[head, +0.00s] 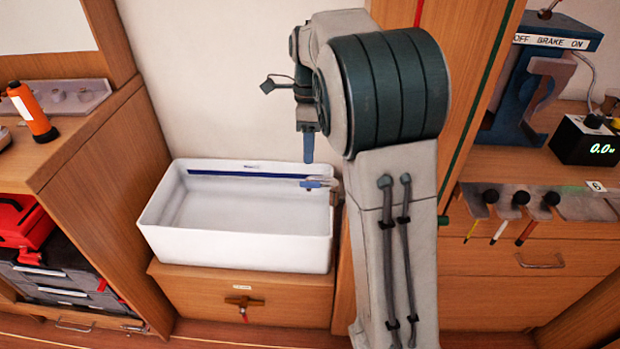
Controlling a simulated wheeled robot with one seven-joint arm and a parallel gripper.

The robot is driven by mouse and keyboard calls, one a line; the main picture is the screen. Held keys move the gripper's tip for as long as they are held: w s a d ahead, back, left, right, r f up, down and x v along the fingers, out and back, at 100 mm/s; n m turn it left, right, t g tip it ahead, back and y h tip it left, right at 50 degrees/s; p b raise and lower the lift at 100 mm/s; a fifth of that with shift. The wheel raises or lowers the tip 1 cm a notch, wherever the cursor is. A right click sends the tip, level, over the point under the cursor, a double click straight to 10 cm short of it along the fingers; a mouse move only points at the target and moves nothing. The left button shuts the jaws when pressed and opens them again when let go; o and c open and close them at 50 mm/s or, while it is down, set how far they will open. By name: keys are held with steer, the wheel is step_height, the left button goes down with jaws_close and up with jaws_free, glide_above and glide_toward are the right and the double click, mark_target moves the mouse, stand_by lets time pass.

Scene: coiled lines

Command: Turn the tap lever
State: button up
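A white basin (236,250) stands on a wooden cabinet. A brown, T-shaped tap lever (243,301) with a red tip hanging down is on the cabinet front below the basin, under a small white label. I cannot tell from this view which of the two is the task's lever. My gripper (308,148) points down above the basin's back right side, apart from both. Its blue fingers overlap in this view, so their opening is hidden.
A wooden post (480,90) is at right. A bench with a digital display (588,140) lies beyond. The space above the basin is open.

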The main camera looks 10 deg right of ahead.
mark_target(318, 185)
steer(key=f, duration=0.3)
steer(key=s+f+b, duration=0.1)
steer(key=f, duration=0.3)
steer(key=shift+s+a+f+b, duration=0.1)
steer(key=shift+s+a+b, duration=0.1)
steer(key=shift+b, duration=0.1)
jaws_close()
